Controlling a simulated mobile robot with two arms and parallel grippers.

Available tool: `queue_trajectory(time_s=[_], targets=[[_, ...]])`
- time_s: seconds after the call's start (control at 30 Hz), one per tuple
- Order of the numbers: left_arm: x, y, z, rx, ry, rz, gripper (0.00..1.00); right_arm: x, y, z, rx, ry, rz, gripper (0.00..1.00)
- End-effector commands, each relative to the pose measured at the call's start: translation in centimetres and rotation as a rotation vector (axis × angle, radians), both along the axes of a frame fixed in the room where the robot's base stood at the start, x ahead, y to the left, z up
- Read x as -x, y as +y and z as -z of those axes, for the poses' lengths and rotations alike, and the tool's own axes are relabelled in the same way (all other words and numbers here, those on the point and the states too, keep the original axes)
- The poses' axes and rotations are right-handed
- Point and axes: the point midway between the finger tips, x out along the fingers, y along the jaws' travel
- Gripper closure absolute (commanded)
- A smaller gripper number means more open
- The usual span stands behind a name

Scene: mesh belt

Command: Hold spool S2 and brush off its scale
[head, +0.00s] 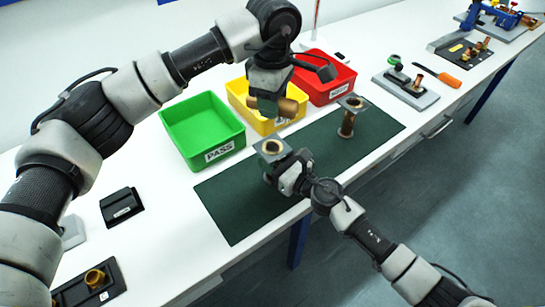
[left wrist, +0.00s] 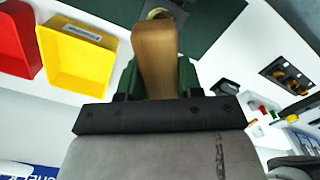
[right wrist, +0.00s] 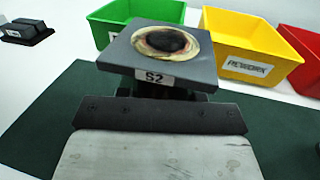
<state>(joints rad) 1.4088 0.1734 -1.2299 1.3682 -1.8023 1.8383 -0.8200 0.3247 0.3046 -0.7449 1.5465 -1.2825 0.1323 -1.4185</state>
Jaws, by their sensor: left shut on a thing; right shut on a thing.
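Spool S2 (right wrist: 165,48) has a square grey flange with an "S2" label and a pale ring around a dark bore. Reddish-brown marks show on the ring. In the head view S2 (head: 272,147) is above the green mat, its flange facing up. My right gripper (head: 278,172) is shut on S2 below the flange; the fingers are mostly hidden. My left gripper (head: 270,92) is shut on a brown wooden-looking block (left wrist: 156,55), apparently the brush, above and apart from S2. Its bristles cannot be made out. Part of a ringed flange shows behind it in the left wrist view.
Another spool (head: 347,120) stands on the green mat (head: 235,215), right of S2. The green PASS bin (head: 202,130), yellow REWORK bin (right wrist: 240,50) and red bin (head: 330,75) line the mat's back. Fixtures with brass parts stand farther right. The mat's left part is clear.

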Motion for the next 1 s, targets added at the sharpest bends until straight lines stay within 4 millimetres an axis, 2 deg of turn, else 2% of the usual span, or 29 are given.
queue_trajectory(time_s=[0.47, 0.8, 1.0], targets=[[0.1, -0.1, 0.2, -0.001, 0.000, 0.032, 0.83, 0.0, 0.0, 0.0, 0.000, 0.000, 0.001, 0.92], [1.2, -0.9, 3.1, -0.003, 0.001, 0.463, 0.83, 0.0, 0.0, 0.0, -0.001, -0.001, 0.001, 0.92], [1.5, -1.1, 3.8, -0.002, 0.004, 0.561, 0.83, 0.0, 0.0, 0.0, -0.001, -0.001, 0.001, 0.92]])
